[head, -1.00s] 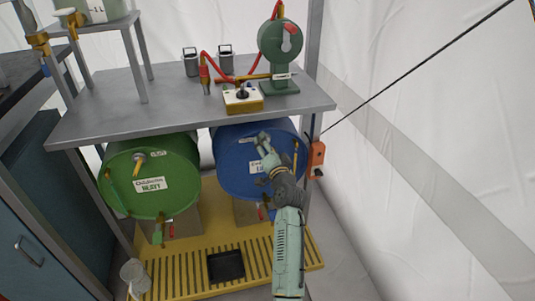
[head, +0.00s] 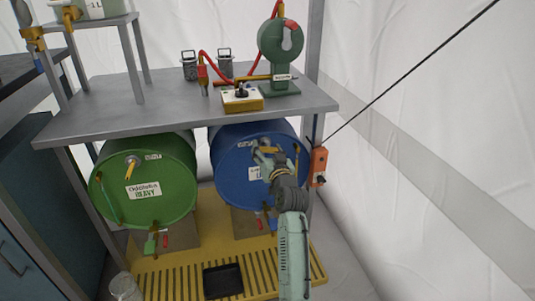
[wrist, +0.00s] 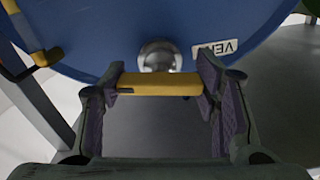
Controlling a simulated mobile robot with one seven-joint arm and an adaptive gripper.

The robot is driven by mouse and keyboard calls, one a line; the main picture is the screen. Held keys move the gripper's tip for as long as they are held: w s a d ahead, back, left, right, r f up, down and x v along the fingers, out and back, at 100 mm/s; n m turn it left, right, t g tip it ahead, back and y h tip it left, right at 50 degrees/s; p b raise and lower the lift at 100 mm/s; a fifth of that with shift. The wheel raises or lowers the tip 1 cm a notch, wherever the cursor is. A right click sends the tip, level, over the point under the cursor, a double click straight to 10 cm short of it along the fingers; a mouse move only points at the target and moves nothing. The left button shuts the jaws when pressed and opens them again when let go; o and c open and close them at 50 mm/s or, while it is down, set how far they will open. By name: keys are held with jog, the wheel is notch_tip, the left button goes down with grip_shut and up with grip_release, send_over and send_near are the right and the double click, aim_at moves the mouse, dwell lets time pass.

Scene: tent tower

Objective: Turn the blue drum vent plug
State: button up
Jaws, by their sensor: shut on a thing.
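The blue drum (head: 232,172) lies on its side under the bench, its round face toward me. The wrist view shows the same blue face (wrist: 110,35) close up, with an upside-down VENT label (wrist: 216,47). The vent plug has a yellow crossbar handle (wrist: 160,84) on a round metal stem (wrist: 158,55). My gripper (wrist: 162,95) is shut on this handle, with one finger at each end of the bar. In the head view my gripper (head: 268,162) is at the upper part of the drum face and partly hides the plug.
A green drum (head: 148,205) with its own yellow plug (head: 131,166) is to the left. The grey bench top (head: 170,108) overhangs both drums. A metal post and an orange box (head: 319,166) stand close on the right. A slotted yellow platform (head: 180,285) is below.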

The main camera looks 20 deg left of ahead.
dwell(0.3)
jog(key=o, duration=1.2)
jog(key=shift+c, duration=0.2)
